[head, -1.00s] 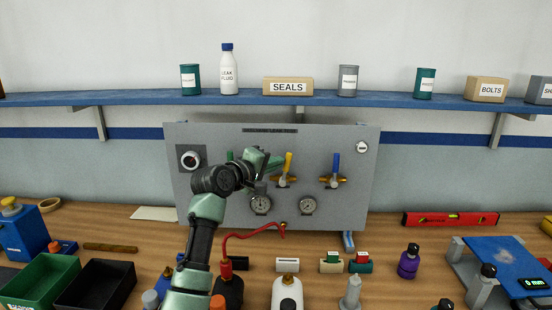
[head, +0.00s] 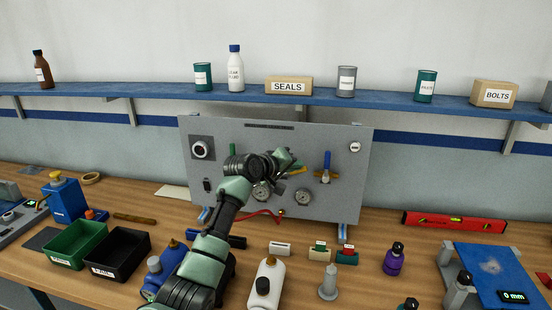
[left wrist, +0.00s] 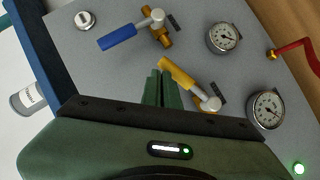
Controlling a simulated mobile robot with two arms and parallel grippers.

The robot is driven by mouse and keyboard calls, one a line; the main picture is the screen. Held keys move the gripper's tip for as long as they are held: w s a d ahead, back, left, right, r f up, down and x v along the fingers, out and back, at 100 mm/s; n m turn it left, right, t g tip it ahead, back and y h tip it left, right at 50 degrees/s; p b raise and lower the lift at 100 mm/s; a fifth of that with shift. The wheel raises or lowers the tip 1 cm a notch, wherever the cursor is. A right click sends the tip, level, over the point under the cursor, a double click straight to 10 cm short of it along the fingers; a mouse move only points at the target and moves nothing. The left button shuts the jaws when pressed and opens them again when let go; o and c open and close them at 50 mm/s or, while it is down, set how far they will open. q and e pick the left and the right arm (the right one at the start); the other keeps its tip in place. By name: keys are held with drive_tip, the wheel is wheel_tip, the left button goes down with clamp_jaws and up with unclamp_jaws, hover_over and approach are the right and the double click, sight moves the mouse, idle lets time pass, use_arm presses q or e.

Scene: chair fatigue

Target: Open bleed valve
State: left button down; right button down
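The grey panel (head: 345,195) stands upright at the back of the bench and carries lever valves. The yellow lever (head: 299,169) is tilted over to the right, toward the blue lever (head: 327,162), which points up. In the left wrist view the yellow lever (left wrist: 178,77) lies at a clear angle to the blue lever (left wrist: 117,37). My left gripper (head: 288,160) is at the panel; its fingers (left wrist: 161,88) are together, beside the yellow lever and seemingly against it, with nothing seen between them. A green lever (head: 232,150) is partly hidden by my arm. My right gripper is not in view.
Two gauges (head: 261,191) sit below the valves, with a red hose (head: 262,214) under them. A shelf (head: 390,99) with cans and boxes runs above. Bottles, including a white one (head: 265,285), and a black bin (head: 117,255) crowd the bench in front.

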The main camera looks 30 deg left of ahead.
use_arm(q)
drive_tip(key=shift+w+d+f+p, duration=0.15)
drive_tip(key=shift+d+f, duration=0.15)
drive_tip(key=shift+f, duration=0.3)
drive_tip(key=shift+w+d+f+p, duration=0.15)
drive_tip(key=shift+d+f, duration=0.1)
drive_tip(key=shift+f, duration=0.3)
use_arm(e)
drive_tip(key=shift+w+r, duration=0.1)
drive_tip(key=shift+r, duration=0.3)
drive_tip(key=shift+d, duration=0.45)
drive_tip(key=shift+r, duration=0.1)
